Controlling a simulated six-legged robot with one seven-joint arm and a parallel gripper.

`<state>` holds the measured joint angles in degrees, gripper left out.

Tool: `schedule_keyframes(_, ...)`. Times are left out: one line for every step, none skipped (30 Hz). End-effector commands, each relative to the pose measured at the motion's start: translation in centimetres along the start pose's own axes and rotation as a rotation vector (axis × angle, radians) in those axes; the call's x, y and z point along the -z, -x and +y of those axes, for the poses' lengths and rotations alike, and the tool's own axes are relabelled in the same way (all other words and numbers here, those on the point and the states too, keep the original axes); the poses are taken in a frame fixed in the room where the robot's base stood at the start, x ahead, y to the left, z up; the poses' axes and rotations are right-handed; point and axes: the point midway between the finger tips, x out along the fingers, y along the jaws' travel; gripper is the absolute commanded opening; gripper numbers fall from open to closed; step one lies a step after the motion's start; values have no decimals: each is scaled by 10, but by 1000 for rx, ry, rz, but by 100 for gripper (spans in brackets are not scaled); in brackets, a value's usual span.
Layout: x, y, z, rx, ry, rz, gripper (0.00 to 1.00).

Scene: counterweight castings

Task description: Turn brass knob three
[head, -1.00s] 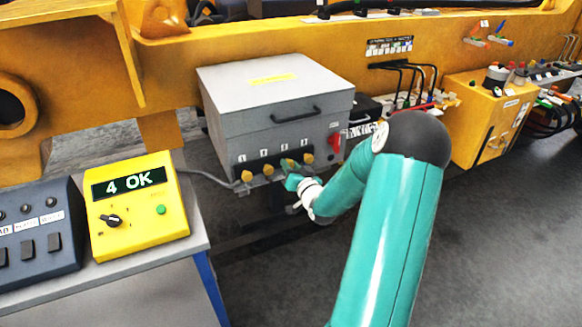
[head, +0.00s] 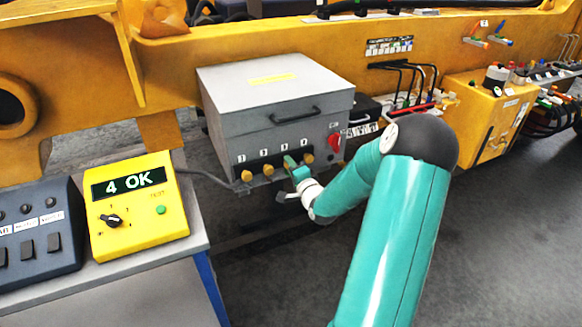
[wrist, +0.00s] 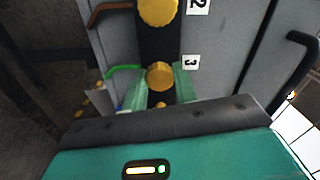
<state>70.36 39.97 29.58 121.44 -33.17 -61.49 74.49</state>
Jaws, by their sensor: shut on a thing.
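A row of brass knobs runs along the lower front of a grey lidded box (head: 275,95), with number labels above them. Brass knob three (wrist: 160,76) shows in the wrist view beside its label "3" (wrist: 191,62). My gripper (head: 291,162) covers most of this knob in the head view. In the wrist view the green fingers of my gripper (wrist: 160,86) lie on both sides of knob three, shut on it. Knob two (wrist: 158,10) is at the top of the wrist view. Knob four (head: 307,158) is just right of my gripper in the head view.
A red switch (head: 334,142) sits on the box's right front. A black handle (head: 296,115) stands out above the knobs. A yellow unit (head: 137,206) reading "4 OK" stands on a bench at left. A yellow beam (head: 260,45) runs behind. Floor at right is clear.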

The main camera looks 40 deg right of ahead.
Motion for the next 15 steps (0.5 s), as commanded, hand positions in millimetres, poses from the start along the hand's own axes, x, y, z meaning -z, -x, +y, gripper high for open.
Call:
schedule_keyframes(0,1,1,-3,-27,0,6)
schedule_keyframes(0,1,1,-3,-44,-1,6)
schedule_keyframes(-1,1,1,-3,-63,-1,6)
schedule_keyframes(-1,1,1,-3,-77,-1,6)
schedule_keyframes(-1,1,1,-3,-88,-1,6)
schedule_keyframes(-1,1,1,-3,-103,-1,6)
schedule_keyframes(-1,1,1,-3,-112,-2,6)
schedule_keyframes(-1,1,1,-3,-120,-2,6)
schedule_keyframes(-1,1,1,-3,-130,-2,6)
schedule_keyframes(-1,1,1,-3,-136,-2,6)
schedule_keyframes(-1,1,1,-3,-140,-2,6)
schedule_keyframes(-1,1,1,-3,-145,-2,6)
schedule_keyframes(-1,1,1,-3,-148,-2,6)
schedule_keyframes(-1,1,1,-3,-150,-2,6)
schedule_keyframes(-1,1,1,-3,-152,-2,6)
